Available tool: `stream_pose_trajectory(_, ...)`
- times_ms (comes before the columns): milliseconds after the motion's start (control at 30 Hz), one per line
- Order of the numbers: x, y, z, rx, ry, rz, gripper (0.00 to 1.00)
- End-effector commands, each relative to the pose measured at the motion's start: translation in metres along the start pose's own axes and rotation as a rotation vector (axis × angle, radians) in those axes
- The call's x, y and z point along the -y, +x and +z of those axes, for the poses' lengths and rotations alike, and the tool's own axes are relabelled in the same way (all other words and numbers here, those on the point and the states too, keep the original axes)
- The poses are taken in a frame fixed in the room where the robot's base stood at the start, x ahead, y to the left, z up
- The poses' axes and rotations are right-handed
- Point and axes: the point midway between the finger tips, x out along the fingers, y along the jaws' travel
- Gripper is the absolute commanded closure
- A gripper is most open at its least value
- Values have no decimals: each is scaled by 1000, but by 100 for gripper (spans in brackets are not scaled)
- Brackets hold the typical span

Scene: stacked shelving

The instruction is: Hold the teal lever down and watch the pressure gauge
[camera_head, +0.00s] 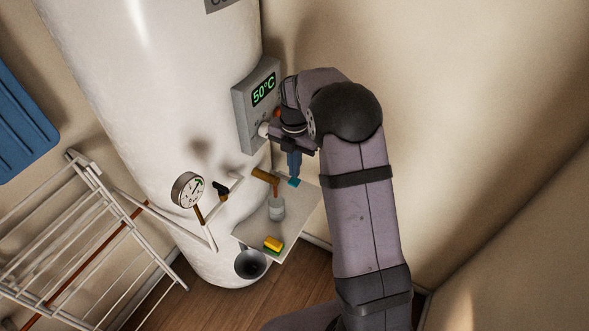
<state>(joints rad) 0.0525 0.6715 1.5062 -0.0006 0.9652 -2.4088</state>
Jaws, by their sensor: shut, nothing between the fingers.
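A small teal piece (294,182), likely the teal lever's handle, sits by the end of a brass fitting (265,176) low on the white tank. My gripper (294,170) is shut and empty, pointing down at the teal piece from above. Its tip looks to be on or just above it; I cannot tell whether they touch. The round pressure gauge (187,189) is on the tank's front, left of the brass fitting. It has a white face with a green mark; the needle is too small to read. My wrist and arm come in from the right.
A grey control box (243,113) showing "50°C" is close behind my wrist. A black-handled valve (221,188) is beside the gauge. Below, a pale shelf (299,219) bears a clear jar (276,210) and a yellow-green sponge (273,243). A white drying rack (75,235) fills the left.

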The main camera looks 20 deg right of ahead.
Motion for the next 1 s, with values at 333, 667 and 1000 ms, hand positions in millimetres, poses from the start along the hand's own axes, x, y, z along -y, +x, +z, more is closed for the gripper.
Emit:
stream_pose_trajectory(333,0,24,0,0,0,0,100)
stream_pose_trajectory(667,0,26,0,1,0,1,100)
stream_pose_trajectory(1000,9,52,1,1,1,0,100)
